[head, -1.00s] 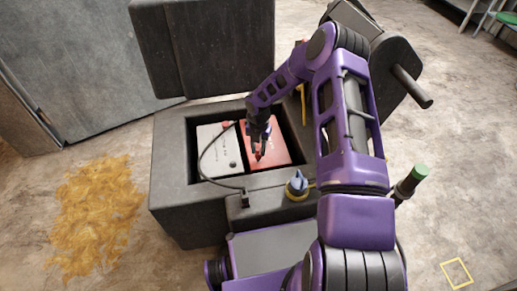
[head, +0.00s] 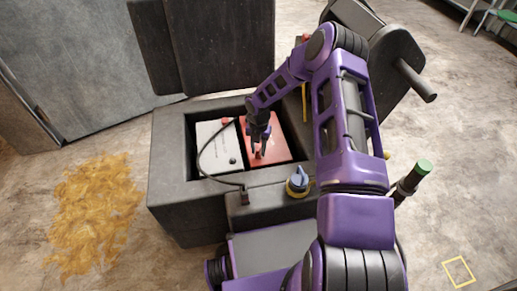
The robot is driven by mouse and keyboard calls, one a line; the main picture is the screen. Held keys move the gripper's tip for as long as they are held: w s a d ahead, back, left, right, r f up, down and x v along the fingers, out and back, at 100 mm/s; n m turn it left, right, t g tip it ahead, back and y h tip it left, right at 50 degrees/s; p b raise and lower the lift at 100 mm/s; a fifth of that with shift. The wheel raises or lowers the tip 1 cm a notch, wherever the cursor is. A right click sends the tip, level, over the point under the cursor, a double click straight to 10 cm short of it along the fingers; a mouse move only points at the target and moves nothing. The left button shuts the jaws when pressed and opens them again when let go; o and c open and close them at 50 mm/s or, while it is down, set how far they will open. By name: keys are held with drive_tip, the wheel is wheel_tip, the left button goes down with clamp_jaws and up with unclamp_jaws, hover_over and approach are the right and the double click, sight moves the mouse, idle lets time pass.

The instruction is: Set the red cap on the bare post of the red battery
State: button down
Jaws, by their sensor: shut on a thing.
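The red battery (head: 281,150) sits in the right part of an open dark battery box (head: 172,160). My gripper (head: 258,155) points down over the left side of the red battery's top. It is shut on a small red thing, most likely the red cap (head: 257,154), low over the battery. The picture is too small to tell whether the cap touches the battery or a post. The bare post is not visible, and my gripper and arm hide part of the battery's top.
A white battery (head: 217,150) with a red cap and a dark post stands left of the red one. A black cable (head: 202,152) loops over it to the box's front edge. The raised lid (head: 205,45) stands behind.

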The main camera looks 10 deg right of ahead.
sight(258, 148)
drive_tip(key=shift+f, duration=0.15)
drive_tip(key=shift+c, duration=2.4)
unclamp_jaws()
wheel_tip(258, 148, up, 18)
drive_tip(key=p, duration=0.2)
drive_tip(key=shift+f, duration=0.25)
